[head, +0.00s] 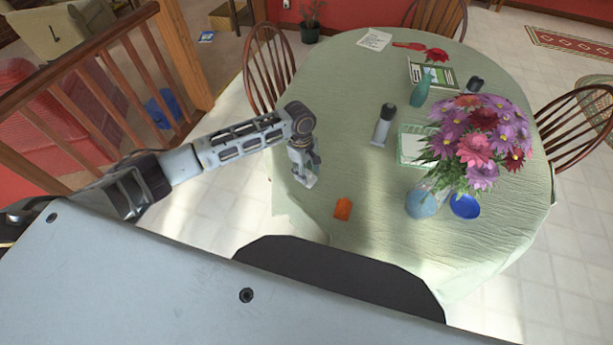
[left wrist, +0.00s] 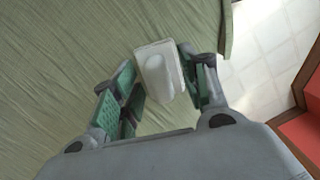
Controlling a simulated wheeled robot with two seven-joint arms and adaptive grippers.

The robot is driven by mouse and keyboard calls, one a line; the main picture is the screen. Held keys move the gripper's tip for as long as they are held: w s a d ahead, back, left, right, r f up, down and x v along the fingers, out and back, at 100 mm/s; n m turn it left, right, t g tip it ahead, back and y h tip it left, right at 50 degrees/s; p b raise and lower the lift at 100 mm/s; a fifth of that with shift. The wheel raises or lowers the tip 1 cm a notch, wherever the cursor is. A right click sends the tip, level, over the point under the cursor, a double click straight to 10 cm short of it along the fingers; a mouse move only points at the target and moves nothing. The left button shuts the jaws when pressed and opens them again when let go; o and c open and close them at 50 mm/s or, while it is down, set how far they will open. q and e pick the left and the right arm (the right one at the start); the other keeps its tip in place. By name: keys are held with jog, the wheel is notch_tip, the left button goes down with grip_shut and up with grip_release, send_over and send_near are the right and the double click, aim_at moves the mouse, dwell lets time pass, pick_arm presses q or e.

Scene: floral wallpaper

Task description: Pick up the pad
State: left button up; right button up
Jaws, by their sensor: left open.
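A small white pad (left wrist: 157,76) with a rounded raised middle lies on the green tablecloth in the left wrist view. It is between the two green-padded fingers of my left gripper (left wrist: 160,68), which is open. The right finger is close to the pad's side; I cannot tell whether it touches. In the head view my left gripper (head: 305,170) points down at the table's left edge, and a bit of white shows at its fingertips. The gripper hides most of the pad there. My right gripper is not in view.
The round table (head: 385,225) holds an orange item (head: 343,208), a dark-topped grey cylinder (head: 383,125), a flower vase (head: 421,203), a blue dish (head: 465,206) and a green bottle (head: 420,91). A wooden railing (head: 120,85) stands left; chairs surround the table.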

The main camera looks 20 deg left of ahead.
aim_at(307, 170)
pick_arm(q)
grip_shut()
dwell(0.3)
jog(key=shift+r, duration=0.15)
jog(key=shift+r, duration=4.9)
jog(key=shift+m, duration=0.3)
